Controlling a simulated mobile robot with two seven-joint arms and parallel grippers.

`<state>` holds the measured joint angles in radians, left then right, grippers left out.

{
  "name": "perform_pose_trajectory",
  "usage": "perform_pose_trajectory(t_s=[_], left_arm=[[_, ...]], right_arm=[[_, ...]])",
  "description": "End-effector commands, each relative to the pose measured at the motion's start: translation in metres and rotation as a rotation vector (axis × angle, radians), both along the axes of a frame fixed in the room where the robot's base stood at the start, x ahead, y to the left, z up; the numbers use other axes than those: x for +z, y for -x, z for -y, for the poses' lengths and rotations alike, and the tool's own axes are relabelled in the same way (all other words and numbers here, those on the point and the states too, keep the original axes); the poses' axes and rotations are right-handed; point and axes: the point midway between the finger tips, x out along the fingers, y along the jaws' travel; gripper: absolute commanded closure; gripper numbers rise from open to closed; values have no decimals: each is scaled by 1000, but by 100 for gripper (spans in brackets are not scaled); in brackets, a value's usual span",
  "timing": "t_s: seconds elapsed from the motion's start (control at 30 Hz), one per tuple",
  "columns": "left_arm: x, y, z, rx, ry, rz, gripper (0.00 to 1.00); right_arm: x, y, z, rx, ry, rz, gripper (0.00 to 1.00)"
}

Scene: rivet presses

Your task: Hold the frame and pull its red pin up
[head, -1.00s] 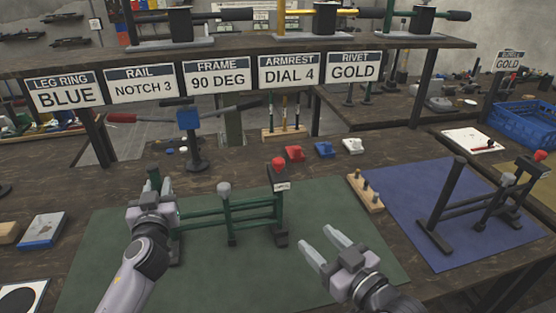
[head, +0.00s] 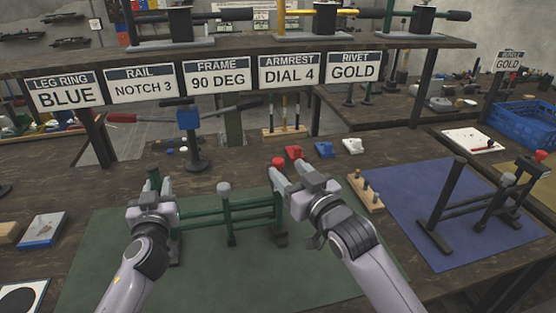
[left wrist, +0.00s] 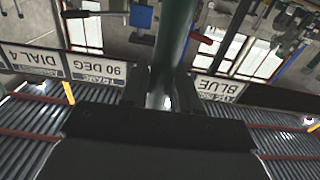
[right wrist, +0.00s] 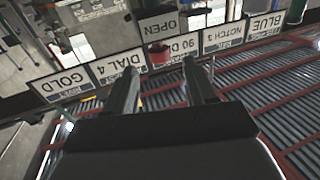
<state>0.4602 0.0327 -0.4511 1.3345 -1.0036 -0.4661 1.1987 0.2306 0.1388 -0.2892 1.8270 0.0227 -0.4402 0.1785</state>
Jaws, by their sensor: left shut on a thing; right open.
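The green frame (head: 232,212) stands on the green mat (head: 95,270) on the bench. My left gripper (head: 156,188) is shut on its left post, which shows dark green between the fingers in the left wrist view (left wrist: 174,45). The red pin (head: 278,162) tops the right post. My right gripper (head: 290,173) is open near the top of that post and hides part of it in the head view. In the right wrist view the red pin (right wrist: 159,53) appears between and just beyond the open fingertips (right wrist: 163,76), with a tag reading OPEN (right wrist: 158,27) beyond it.
Red (head: 294,152), blue (head: 324,149) and white (head: 352,146) small parts lie behind the frame. A wooden block with pegs (head: 366,192) stands to the right. A second dark frame (head: 470,205) stands on a blue mat (head: 400,190). A sign shelf (head: 250,52) spans the back.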

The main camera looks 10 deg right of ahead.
Motion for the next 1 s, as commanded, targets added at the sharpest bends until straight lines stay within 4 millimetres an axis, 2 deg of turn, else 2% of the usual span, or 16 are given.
perform_pose_trajectory(t_s=[0.2, 0.4, 0.87, 1.0], left_arm=[[3, -1, 0, -1, 7, 5, 100], [3, -1, 0, -1, 6, 5, 100], [3, 0, 0, -1, 6, 5, 100], [3, 0, 0, -1, 6, 5, 100]], right_arm=[[1, -30, -9, 1, 0, 1, 45], [1, -47, -13, 1, 1, 1, 45], [0, -54, -15, 1, 0, 1, 45], [0, -54, -15, 1, 0, 1, 90]])
